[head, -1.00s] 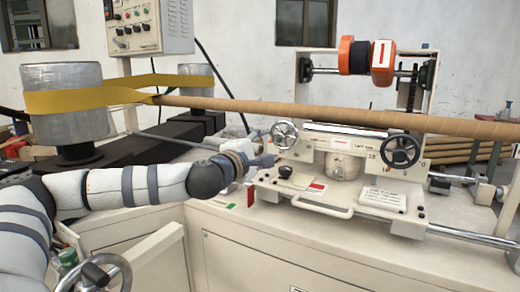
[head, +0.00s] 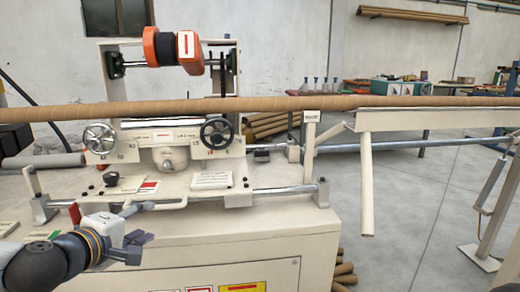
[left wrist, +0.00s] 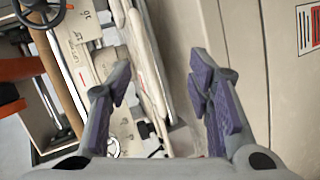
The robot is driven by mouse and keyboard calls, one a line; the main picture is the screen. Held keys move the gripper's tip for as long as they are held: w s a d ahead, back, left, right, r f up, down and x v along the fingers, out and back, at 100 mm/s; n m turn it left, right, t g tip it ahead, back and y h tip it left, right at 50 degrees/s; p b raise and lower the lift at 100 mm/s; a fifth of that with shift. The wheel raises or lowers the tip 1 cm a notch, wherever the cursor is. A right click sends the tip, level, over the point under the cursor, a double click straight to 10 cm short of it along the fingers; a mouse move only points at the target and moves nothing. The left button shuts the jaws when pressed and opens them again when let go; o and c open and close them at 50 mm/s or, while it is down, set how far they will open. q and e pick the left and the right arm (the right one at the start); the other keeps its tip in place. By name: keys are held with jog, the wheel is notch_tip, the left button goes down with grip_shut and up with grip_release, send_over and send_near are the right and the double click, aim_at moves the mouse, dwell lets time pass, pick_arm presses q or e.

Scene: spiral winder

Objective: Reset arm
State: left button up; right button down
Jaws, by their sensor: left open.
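My left gripper (head: 138,230) is in front of the winder's near edge at the lower left of the head view. It is open and empty, and its purple-padded fingers (left wrist: 165,105) stand apart in the left wrist view. The spiral winder (head: 160,175) stands behind it, with two handwheels and a carriage plate. A long brown paper tube (head: 270,103) runs across the machine. My right gripper is not in view.
A tube support (head: 430,117) with a hanging leg (head: 367,190) stands at the right. A front rail (head: 255,190) and a bar handle (head: 130,205) are close to my left gripper. Open floor (head: 410,230) lies to the right.

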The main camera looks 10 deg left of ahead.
pick_arm(q)
jog(key=s+d+f+m+g+h+p, duration=0.1)
jog(key=s+d+f+m+g, duration=0.4)
jog(key=s+f, duration=0.45)
jog(key=s+d+f+m+g+h, duration=0.1)
jog(key=s+d+f+m+g, duration=0.25)
jog(key=s+d+f, duration=0.65)
jog(key=s+a+f+m+g, duration=0.1)
jog(key=s+f+m+g, duration=0.1)
jog(key=s, duration=0.6)
jog(key=s+a+f+m+g+y+p, duration=0.1)
jog(key=s+a+f+m+g, duration=0.1)
jog(key=s, duration=0.6)
jog(key=s+a+f+m+g+y, duration=0.1)
jog(key=s+f+m+g, duration=0.2)
jog(key=s, duration=0.6)
jog(key=shift+a+g, duration=0.2)
jog(key=shift+g, duration=0.25)
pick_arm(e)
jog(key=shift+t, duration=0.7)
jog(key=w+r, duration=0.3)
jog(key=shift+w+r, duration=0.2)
